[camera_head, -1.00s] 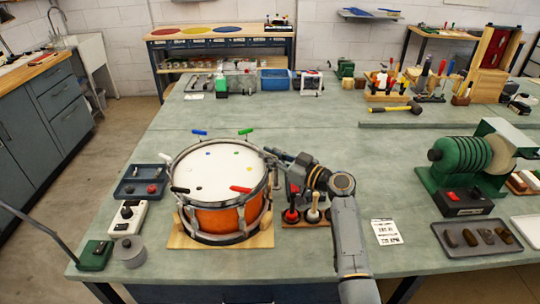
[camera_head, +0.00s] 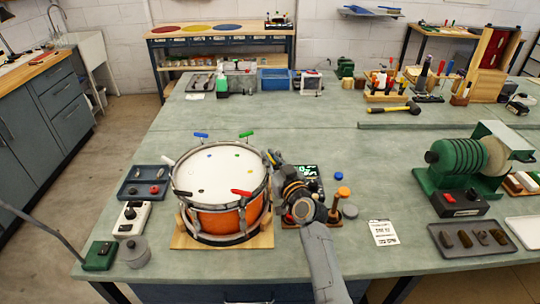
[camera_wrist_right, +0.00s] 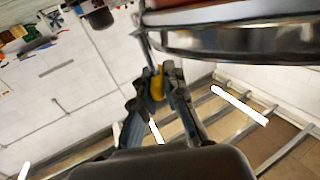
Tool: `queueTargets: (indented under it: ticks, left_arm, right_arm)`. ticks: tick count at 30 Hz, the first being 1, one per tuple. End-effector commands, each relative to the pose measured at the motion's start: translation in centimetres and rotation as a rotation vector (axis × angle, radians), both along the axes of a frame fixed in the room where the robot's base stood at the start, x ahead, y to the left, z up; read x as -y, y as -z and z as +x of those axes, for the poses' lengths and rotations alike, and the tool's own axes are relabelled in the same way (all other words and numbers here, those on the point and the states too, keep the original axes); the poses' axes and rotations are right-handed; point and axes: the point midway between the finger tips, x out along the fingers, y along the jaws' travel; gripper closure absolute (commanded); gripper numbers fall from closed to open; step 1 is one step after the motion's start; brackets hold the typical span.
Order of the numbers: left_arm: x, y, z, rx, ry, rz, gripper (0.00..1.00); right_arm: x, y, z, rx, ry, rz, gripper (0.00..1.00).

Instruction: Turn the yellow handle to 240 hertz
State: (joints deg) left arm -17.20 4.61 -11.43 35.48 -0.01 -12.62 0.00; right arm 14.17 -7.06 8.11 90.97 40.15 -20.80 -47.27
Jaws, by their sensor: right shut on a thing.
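The orange drum (camera_head: 228,222) with a white head stands on a wooden board at the left of the bench. Blue (camera_head: 201,135), green (camera_head: 246,134), red (camera_head: 241,193) and black (camera_head: 182,193) handles show around its rim. My right gripper (camera_head: 272,160) is at the drum's right rim and hides the yellow handle in the head view. In the right wrist view, the gripper (camera_wrist_right: 158,84) is shut on the yellow handle (camera_wrist_right: 157,84), just beside the drum's metal rim (camera_wrist_right: 235,38). A small display (camera_head: 305,170) with green digits stands behind my right wrist; its digits are too small to read. My left gripper is not in view.
A round knob with an orange top (camera_head: 343,192) and a paper card (camera_head: 383,232) are right of my arm. A dark tray (camera_head: 144,181) and a white box (camera_head: 131,217) stand left of the drum. A green machine (camera_head: 460,165) stands at the right.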

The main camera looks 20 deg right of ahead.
Motion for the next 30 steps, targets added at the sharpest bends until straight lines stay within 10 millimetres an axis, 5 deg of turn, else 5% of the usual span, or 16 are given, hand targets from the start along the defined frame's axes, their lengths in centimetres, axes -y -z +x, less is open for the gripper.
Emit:
queueTargets:
  ticks: [9, 13, 23, 30]
  left_arm:
    - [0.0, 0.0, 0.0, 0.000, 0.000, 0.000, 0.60]
    - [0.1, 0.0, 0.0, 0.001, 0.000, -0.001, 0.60]
    - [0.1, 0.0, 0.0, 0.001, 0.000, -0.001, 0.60]
    - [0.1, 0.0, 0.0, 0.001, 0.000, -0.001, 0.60]
  right_arm:
    - [0.1, 0.1, 0.0, -0.001, 0.003, -0.001, 1.00]
    - [0.1, 0.1, 0.0, -0.001, 0.003, 0.000, 0.67]
    - [0.1, 0.1, -0.1, -0.001, 0.002, 0.000, 0.66]
    - [0.4, 0.2, -3.0, -0.003, 0.002, -0.001, 0.66]
